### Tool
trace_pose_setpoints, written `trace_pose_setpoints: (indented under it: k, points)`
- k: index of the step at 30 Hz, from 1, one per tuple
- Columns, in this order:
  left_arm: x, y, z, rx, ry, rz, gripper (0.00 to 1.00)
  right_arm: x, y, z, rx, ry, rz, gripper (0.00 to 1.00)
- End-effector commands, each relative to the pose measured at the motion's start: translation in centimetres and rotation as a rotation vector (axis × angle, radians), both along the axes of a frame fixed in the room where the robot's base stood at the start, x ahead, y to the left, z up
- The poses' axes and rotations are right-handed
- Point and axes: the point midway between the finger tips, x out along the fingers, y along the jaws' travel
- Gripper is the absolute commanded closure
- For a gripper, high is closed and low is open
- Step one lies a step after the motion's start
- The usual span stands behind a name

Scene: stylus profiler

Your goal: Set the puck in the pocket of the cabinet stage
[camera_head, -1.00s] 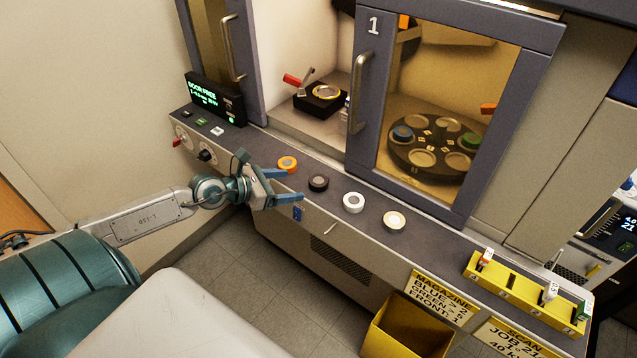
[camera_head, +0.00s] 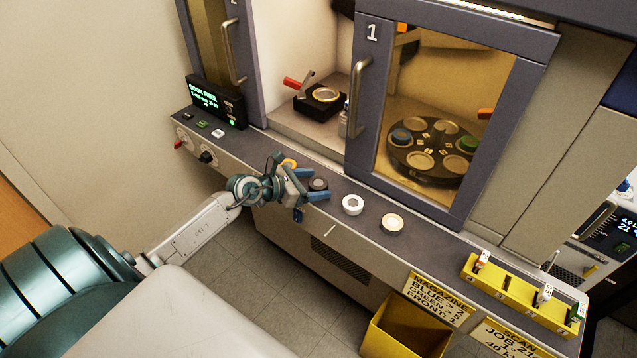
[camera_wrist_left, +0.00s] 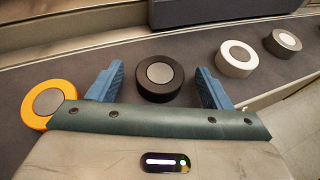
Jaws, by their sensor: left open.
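My left gripper (camera_head: 318,187) is open at the front ledge, its two blue fingers on either side of the black puck (camera_head: 318,184). In the left wrist view the black puck (camera_wrist_left: 166,76) with a grey centre lies between the fingertips (camera_wrist_left: 160,85), with a gap on each side. An orange puck (camera_head: 289,164) is partly hidden by the gripper, and a white puck (camera_head: 352,205) and a cream-topped dark puck (camera_head: 391,224) lie to the right. The cabinet stage (camera_head: 320,100) is a black block with a round, gold-rimmed pocket (camera_head: 325,94) and a red-handled lever (camera_head: 297,83). My right gripper is not seen.
The cabinet door (camera_head: 450,110) marked 1 stands right of the opening before the stage. A carousel (camera_head: 433,150) shows behind its glass. A yellow rack (camera_head: 520,295) and yellow bin (camera_head: 405,330) are at lower right. A display box (camera_head: 215,100) stands left.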

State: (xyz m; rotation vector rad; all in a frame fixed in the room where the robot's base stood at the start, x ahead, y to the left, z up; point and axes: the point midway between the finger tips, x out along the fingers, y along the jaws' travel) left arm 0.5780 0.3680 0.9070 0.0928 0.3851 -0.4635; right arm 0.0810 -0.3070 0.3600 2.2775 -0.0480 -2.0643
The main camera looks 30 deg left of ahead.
Motion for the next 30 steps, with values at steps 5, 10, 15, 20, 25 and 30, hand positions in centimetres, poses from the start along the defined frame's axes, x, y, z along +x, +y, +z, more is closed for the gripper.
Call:
trace_pose_setpoints:
  k: [5,10,15,20,25,30]
  points:
    - [0.3,-0.2,-0.2,-0.001,0.001,-0.001,0.28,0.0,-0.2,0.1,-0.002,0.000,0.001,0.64]
    - [0.3,-0.2,-0.2,0.000,0.000,-0.001,0.34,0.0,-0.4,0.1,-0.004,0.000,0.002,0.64]
    - [0.2,-0.2,-0.2,0.000,0.000,-0.001,0.67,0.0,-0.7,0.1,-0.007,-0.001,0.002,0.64]
    - [0.2,-0.1,-0.1,0.000,0.000,0.000,0.76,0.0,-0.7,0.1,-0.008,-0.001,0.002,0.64]
    - [0.3,-0.1,0.1,0.001,-0.001,-0.002,0.76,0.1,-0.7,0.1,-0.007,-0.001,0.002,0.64]
    - [0.3,-0.1,2.3,0.005,-0.003,-0.004,0.76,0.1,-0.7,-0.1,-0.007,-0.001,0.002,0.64]
